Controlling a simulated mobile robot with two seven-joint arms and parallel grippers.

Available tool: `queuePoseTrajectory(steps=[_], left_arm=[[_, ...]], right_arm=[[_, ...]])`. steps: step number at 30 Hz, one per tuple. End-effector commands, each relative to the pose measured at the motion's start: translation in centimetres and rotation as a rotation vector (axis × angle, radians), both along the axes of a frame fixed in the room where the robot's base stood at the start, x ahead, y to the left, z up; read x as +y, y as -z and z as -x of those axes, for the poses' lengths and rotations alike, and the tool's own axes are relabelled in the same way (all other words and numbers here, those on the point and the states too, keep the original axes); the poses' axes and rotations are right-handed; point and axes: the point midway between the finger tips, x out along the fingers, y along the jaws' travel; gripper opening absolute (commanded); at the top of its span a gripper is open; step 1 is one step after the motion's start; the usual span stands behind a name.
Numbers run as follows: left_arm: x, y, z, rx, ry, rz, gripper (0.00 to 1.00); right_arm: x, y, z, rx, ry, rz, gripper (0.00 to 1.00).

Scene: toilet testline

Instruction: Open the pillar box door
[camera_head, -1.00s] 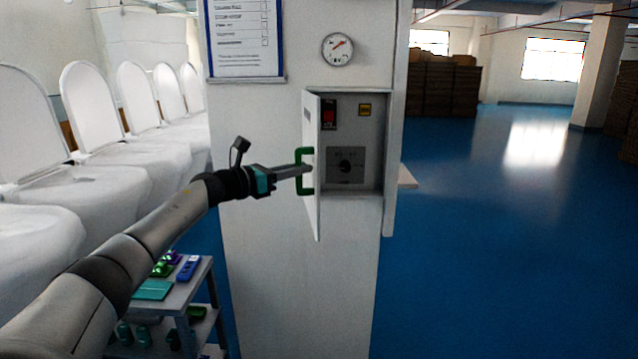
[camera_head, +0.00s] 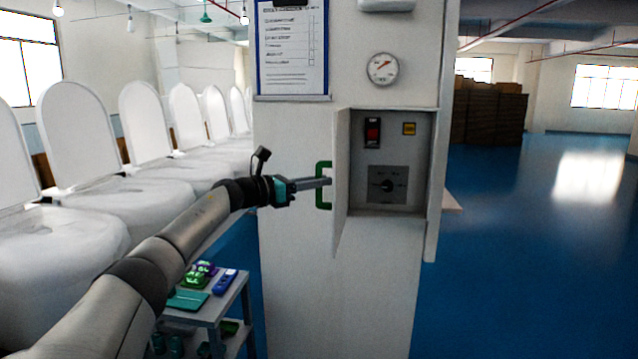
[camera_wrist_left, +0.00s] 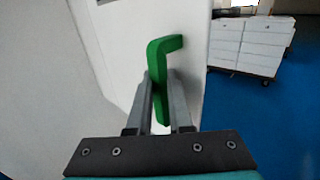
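The white pillar box (camera_head: 421,160) is set into the pillar, with its inside showing. Its white door (camera_head: 341,185), hinged on the left, stands wide open, swung out from the pillar. A green handle (camera_head: 319,187) sits on the door's outer face. My left gripper (camera_head: 322,183) reaches it from the left. In the left wrist view, the fingers (camera_wrist_left: 160,90) lie on either side of the handle's upright bar (camera_wrist_left: 157,62) and appear shut on it; the exact contact is partly hidden. My right gripper is not in view.
Inside the box are a red switch (camera_head: 373,131), a yellow label (camera_head: 409,129) and a dial panel (camera_head: 388,185). A gauge (camera_head: 382,69) and clipboard (camera_head: 292,50) are above. A small shelf cart (camera_head: 215,309) stands below my arm. Blue floor (camera_head: 530,260) is clear to the right.

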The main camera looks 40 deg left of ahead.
Motion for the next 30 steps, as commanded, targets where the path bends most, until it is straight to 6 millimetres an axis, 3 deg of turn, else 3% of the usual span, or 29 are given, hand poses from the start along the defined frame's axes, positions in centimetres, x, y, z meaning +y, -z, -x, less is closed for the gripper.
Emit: queuePoseTrajectory(steps=[3, 14, 30], left_arm=[[0.1, -0.3, 0.0, -0.005, -0.003, 0.000, 0.30], [0.1, 0.0, 0.3, 0.000, 0.001, -0.002, 0.30], [1.2, 0.4, 4.4, 0.003, -0.001, -0.003, 0.30]], right_arm=[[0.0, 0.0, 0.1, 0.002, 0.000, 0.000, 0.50], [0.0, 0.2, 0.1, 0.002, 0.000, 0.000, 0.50], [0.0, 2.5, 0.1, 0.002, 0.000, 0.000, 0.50]])
